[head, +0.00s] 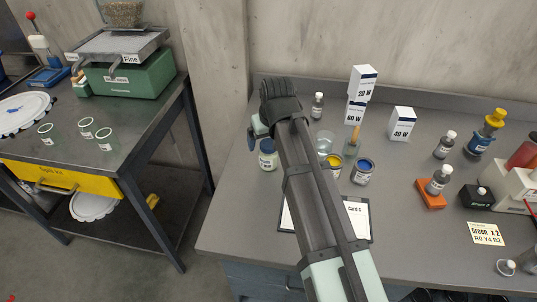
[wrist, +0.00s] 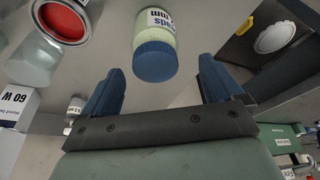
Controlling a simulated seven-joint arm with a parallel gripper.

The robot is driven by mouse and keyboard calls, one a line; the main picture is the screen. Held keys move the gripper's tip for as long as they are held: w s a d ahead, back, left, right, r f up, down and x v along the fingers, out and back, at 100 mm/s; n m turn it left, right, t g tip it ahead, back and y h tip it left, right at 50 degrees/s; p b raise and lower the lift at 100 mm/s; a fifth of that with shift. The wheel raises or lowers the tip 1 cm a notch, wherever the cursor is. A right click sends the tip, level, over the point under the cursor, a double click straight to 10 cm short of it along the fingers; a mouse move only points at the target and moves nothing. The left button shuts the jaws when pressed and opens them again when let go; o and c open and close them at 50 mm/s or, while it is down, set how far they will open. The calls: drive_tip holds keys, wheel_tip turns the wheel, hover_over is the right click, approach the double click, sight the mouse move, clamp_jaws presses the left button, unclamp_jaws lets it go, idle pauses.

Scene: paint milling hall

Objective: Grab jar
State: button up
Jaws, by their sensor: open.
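A jar (head: 267,160) with a blue lid, a white label and pale contents stands on the grey bench, left of my arm. My gripper (head: 256,130) is just behind and above the jar in the head view, partly hidden by my own wrist. In the wrist view my gripper (wrist: 158,68) has its two blue fingers wide apart, with the jar lid in the gap between them. No contact with the jar shows.
A yellow paint tin (head: 334,163), a blue paint tin (head: 363,171) and a glass beaker (head: 324,142) stand right of the jar. An open red tin (wrist: 62,18) shows in the wrist view. White boxes (head: 402,124) stand behind. The bench left of the jar is clear to its edge.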

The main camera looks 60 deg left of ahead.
sight(269, 143)
drive_tip(key=shift+w+x, duration=0.1)
drive_tip(key=shift+x, duration=1.05)
drive_tip(key=shift+w+x, duration=0.15)
drive_tip(key=shift+x, duration=0.95)
drive_tip(key=shift+d, duration=0.15)
drive_tip(key=c, duration=1.7)
